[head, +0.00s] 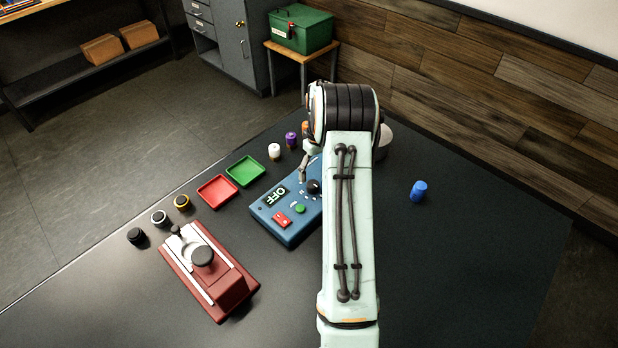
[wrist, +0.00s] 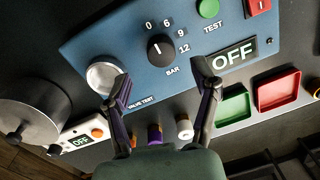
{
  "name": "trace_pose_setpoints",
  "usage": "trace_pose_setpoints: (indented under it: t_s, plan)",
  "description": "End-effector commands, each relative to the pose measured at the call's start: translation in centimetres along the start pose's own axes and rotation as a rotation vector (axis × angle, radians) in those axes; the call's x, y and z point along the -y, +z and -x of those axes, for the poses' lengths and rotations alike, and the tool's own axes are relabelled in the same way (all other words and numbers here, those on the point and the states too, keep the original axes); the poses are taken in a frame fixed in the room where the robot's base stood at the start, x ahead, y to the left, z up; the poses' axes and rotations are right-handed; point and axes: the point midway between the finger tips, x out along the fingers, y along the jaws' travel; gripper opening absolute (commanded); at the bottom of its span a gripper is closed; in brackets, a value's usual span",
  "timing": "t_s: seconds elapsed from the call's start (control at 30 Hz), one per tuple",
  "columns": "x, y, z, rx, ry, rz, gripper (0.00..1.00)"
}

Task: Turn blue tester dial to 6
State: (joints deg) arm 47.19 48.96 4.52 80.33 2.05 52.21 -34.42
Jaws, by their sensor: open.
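The blue tester (head: 278,224) lies on the dark table, partly hidden by my arm in the head view. It also fills the upper part of the wrist view (wrist: 115,45). Its black dial (wrist: 161,48) sits among the marks 0, 6, 9 and 12 above the word BAR. A short white line shows on the dial; I cannot tell exactly which mark it points to. The display (wrist: 234,56) reads OFF. My gripper (wrist: 162,82) is open and empty, with a finger toward either side below the dial. The left finger overlaps the round metal valve port (wrist: 103,77).
A green tray (wrist: 233,107) and a red tray (wrist: 279,91) lie beside the tester. A red press-like fixture (head: 224,291) stands nearby. A metal cylinder (wrist: 38,103) and a small white device (wrist: 82,134) are at left in the wrist view. A blue cap (head: 419,191) stands right of my arm.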

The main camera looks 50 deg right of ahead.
Motion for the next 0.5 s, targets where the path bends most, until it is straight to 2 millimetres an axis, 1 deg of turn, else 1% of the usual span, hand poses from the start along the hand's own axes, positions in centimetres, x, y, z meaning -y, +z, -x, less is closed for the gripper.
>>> trace_pose_setpoints:
  t_s: [0.03, 0.1, 0.2, 0.33, 0.5]
  plan:
    - [0.1, 0.0, -0.9, 0.003, -0.002, 0.001, 0.62]
    - [0.1, 0.0, -2.1, 0.002, -0.002, 0.001, 0.62]
    - [0.1, 0.0, -3.5, 0.001, -0.001, 0.001, 0.62]
    - [0.1, 0.0, -4.6, 0.0, 0.0, 0.001, 0.62]
    - [0.1, -0.1, -4.8, -0.001, 0.001, 0.001, 0.62]
